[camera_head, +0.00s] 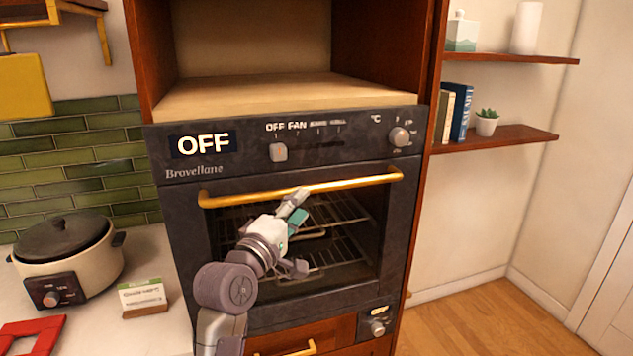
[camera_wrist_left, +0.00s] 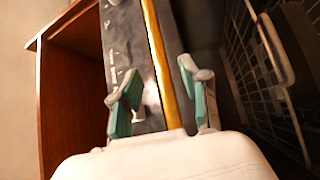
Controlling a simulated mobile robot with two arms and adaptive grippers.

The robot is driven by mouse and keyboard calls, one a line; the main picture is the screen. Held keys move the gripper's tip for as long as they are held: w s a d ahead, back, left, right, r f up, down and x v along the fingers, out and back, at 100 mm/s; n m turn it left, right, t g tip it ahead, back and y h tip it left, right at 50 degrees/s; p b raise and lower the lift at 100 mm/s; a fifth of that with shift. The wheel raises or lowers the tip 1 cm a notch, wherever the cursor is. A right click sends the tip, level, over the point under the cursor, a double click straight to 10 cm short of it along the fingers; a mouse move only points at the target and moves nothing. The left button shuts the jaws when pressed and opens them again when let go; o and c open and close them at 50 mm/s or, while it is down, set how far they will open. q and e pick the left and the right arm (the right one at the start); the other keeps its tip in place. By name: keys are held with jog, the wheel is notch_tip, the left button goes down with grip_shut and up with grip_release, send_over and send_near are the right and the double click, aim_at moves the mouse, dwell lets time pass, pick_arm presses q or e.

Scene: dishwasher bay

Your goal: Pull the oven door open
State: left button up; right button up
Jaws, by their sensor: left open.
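The dark oven (camera_head: 180,230) is built into a wooden cabinet. Its door looks closed, and wire racks show through the window. A gold bar handle (camera_head: 345,183) runs across the top of the door. My left gripper (camera_head: 298,205) is open at the middle of the handle, in front of the window. In the left wrist view, the handle (camera_wrist_left: 158,55) passes between the two teal-padded fingers of my left gripper (camera_wrist_left: 163,92). I cannot tell whether either finger touches it. My right gripper is in neither view.
The control panel above the door has knobs (camera_head: 400,137) and an OFF display (camera_head: 205,144). A cooker (camera_head: 70,255) and a small card (camera_head: 143,297) stand on the left counter. The wooden floor (camera_head: 480,320) at right is clear.

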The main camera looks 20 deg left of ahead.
aim_at(316, 189)
pick_arm(q)
jog(key=p+x, duration=0.2)
jog(key=x, duration=0.5)
jog(key=shift+w+d, duration=0.15)
jog(key=shift+w, duration=0.1)
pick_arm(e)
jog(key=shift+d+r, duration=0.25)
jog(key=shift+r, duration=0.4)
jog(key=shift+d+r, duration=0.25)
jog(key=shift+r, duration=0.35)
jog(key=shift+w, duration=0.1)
pick_arm(q)
grip_shut()
jog(key=shift+f, duration=0.1)
